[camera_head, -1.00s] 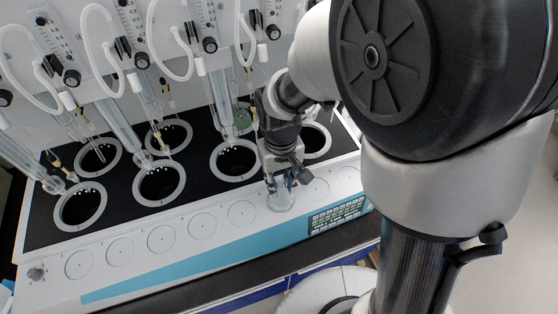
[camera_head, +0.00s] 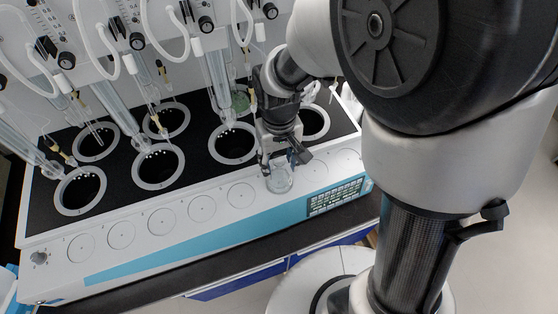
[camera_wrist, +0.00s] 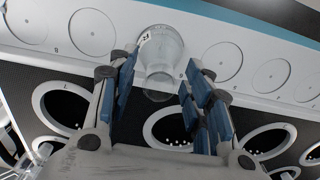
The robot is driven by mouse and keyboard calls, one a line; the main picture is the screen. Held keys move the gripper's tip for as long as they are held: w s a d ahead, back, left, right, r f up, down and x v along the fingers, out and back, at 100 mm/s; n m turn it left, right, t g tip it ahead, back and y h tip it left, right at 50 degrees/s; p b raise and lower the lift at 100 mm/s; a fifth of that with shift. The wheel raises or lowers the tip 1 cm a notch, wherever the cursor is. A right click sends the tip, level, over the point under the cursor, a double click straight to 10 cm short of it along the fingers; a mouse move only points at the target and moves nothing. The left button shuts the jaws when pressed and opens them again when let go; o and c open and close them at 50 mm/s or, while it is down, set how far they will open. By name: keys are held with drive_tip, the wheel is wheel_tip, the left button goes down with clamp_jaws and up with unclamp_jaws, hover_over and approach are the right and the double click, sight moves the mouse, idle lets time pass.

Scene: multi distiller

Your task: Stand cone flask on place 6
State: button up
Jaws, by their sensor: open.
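The clear glass cone flask (camera_head: 279,181) stands upright on the light front ledge, over one of the round marked places in the row. Bare circles lie on both sides of it. In the wrist view the flask (camera_wrist: 160,48) shows between the fingers, its neck toward me. My gripper (camera_head: 282,163) is open just above and around the upper part of the flask. In the wrist view my gripper (camera_wrist: 158,75) has its blue-padded fingers spread, with a visible gap on each side of the neck. The number of the place under the flask cannot be read.
Bare round places (camera_head: 202,208) run along the ledge. Black wells with white rims (camera_head: 158,167) lie behind, with glass tubes and hoses above them. A green-tinted vessel (camera_head: 241,101) stands behind my gripper. A keypad (camera_head: 335,195) is at the front right.

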wheel_tip(320, 180, up, 12)
drive_tip(key=p, duration=0.3)
drive_tip(key=s+d+r+m+t, duration=0.1)
drive_tip(key=s+d+r+t, duration=0.1)
drive_tip(key=s+d+r, duration=0.2)
drive_tip(key=s+d+r+m+t, duration=0.2)
drive_tip(key=s+d+r, duration=0.2)
drive_tip(key=s+d, duration=0.3)
drive_tip(key=shift+s+r+t, duration=0.3)
drive_tip(key=shift+s+r, duration=0.1)
drive_tip(key=shift+s, duration=0.85)
wheel_tip(320, 180, down, 5)
drive_tip(key=b, duration=0.5)
drive_tip(key=shift+r, duration=0.1)
